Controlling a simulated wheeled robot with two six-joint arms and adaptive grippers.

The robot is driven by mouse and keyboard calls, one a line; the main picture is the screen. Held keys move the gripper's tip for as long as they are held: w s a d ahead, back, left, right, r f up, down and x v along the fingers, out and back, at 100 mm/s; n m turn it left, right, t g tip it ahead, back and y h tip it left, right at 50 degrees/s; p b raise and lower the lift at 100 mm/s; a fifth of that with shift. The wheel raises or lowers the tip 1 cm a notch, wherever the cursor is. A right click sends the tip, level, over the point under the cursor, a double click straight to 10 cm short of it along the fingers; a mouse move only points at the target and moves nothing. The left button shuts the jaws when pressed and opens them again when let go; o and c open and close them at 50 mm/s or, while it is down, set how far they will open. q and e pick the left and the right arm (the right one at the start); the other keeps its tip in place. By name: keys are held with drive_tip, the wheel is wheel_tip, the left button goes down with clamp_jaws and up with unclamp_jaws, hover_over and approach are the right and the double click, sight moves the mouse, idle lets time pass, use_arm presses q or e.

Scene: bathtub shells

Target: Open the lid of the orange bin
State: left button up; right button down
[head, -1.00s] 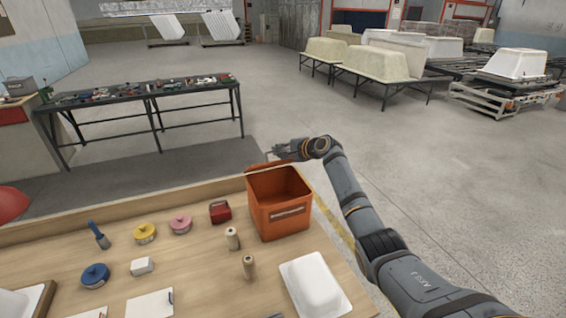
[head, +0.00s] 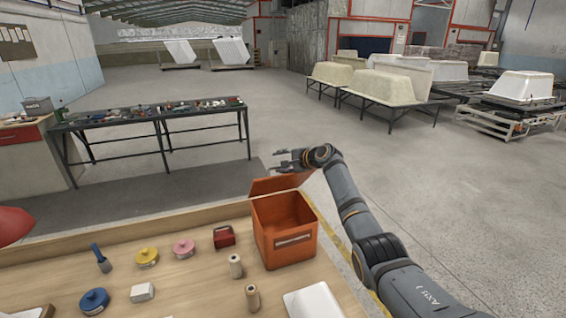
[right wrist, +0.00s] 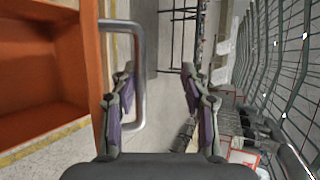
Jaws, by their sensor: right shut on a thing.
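The orange bin (head: 292,250) stands at the back right of the wooden workbench, and its inside shows from above. Its orange lid (head: 280,184) stands open behind the back rim, tilted away from the opening. My right gripper (head: 284,160) is at the lid's far side. In the right wrist view my right gripper (right wrist: 158,85) is shut on the lid's metal handle (right wrist: 138,75), whose bar passes between the fingers, close to the left one. The bin's inside also shows there (right wrist: 45,75). My left gripper is not in view.
Open floor surrounds my right arm.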

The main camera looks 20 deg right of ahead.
drive_tip(key=shift+w+r, duration=0.3)
drive_tip(key=shift+r, duration=0.55)
drive_tip(key=c, duration=1.3)
unclamp_jaws()
drive_tip(key=shift+w+f, duration=0.1)
drive_tip(key=shift+c, duration=0.2)
drive_tip(key=shift+o, duration=0.7)
drive_tip(key=shift+w+a+f, duration=0.1)
drive_tip(key=shift+f, duration=0.05)
drive_tip(key=shift+f, duration=0.25)
drive_tip(key=shift+c, duration=0.7)
